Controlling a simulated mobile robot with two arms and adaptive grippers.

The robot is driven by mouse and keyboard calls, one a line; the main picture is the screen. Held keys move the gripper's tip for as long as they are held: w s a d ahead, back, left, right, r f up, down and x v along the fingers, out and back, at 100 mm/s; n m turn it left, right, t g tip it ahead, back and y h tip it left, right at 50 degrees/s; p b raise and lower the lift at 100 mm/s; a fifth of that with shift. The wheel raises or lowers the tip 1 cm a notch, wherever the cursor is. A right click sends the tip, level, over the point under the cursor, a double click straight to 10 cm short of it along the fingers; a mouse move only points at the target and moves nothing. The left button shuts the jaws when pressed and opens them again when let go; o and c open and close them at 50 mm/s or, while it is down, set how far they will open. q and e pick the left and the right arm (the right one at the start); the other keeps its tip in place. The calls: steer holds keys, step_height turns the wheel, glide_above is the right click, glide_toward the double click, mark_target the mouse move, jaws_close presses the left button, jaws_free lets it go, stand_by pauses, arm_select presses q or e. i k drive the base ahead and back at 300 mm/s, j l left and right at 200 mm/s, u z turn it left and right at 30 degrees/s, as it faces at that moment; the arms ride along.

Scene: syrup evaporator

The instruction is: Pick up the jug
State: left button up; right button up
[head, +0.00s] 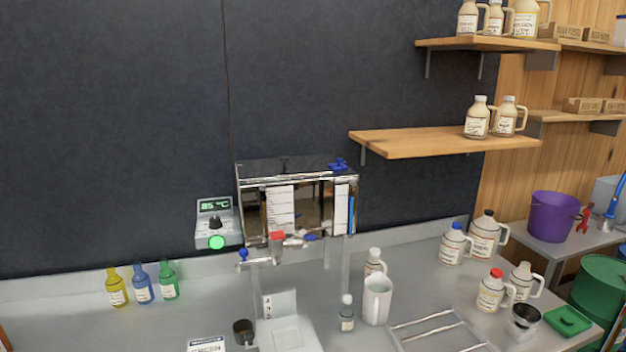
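An open white pitcher-like jug (376,301) with a side handle stands upright on the grey counter, right of centre. A smaller capped jug (374,262) stands just behind it, partly hidden. More handled jugs stand on the counter to the right: a blue-capped one (452,246), a large dark-capped one (487,238), a red-capped one (491,291) and a pale-capped one (522,281). Which one the task means cannot be told. Neither of my grippers is in view.
A small bottle (347,316), a scale (290,334) and a metal rack (437,331) surround the jug closely. Coloured bottles (142,286) stand at left. Shelves (440,142) hold more jugs.

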mark_target(522, 278)
steer(key=z, duration=1.25)
steer(key=i+l+u, duration=0.1)
steer(key=i+l, duration=0.25)
steer(key=i+l+u, duration=0.1)
steer(key=i+l, duration=0.25)
steer(key=l, duration=0.2)
